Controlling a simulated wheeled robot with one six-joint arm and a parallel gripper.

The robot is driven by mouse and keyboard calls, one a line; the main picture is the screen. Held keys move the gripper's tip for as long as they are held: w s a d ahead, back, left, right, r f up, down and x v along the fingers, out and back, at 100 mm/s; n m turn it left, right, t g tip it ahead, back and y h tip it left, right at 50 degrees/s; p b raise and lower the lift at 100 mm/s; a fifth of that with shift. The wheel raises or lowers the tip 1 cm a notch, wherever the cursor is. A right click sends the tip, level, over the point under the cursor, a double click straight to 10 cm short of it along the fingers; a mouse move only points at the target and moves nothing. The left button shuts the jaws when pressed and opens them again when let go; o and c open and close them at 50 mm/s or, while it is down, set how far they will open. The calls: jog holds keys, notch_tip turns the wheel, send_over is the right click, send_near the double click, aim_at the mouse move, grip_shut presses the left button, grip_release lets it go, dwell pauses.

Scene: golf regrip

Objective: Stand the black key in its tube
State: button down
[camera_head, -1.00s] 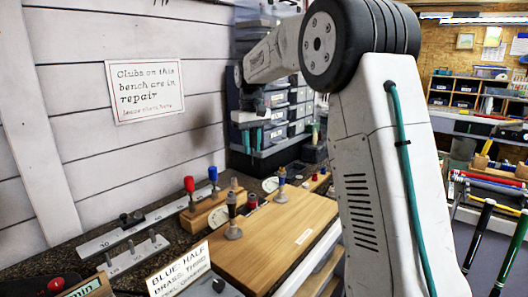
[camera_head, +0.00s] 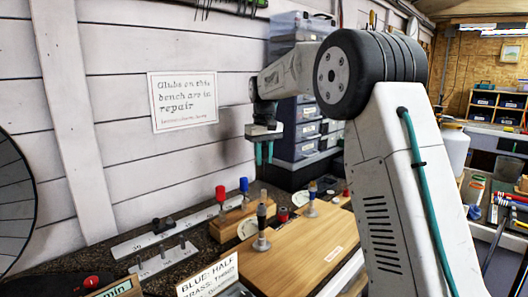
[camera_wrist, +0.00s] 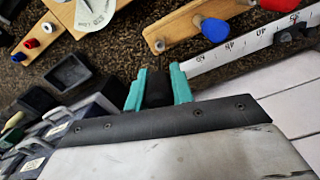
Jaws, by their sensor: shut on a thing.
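My gripper (camera_wrist: 158,90), with teal fingers, is shut on the black key (camera_wrist: 158,88); only its dark end shows between the fingers. In the head view my gripper (camera_head: 264,152) hangs above the back of the bench, above and slightly right of the blue key (camera_head: 244,184). A wooden block (camera_head: 232,220) holds the red key (camera_head: 220,194) and the blue key, both upright. In the wrist view this block (camera_wrist: 180,34) also has a small dark stub (camera_wrist: 160,45) near its end; I cannot tell whether it is the empty tube. The black key is apart from the block.
A white ruler strip (camera_wrist: 250,40) runs beside the block. A wooden board (camera_head: 290,250) with upright posts lies in front. Stacked grey boxes (camera_head: 300,125) stand behind at the right, close to my arm. A paper sign (camera_head: 183,100) hangs on the wall.

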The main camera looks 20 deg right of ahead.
aim_at(264, 159)
jog(key=shift+f, duration=1.85)
jog(key=shift+f, duration=2.25)
jog(key=c, duration=1.1)
grip_release()
notch_tip(264, 159, up, 8)
jog(key=shift+f, duration=0.25)
jog(key=shift+r, duration=0.15)
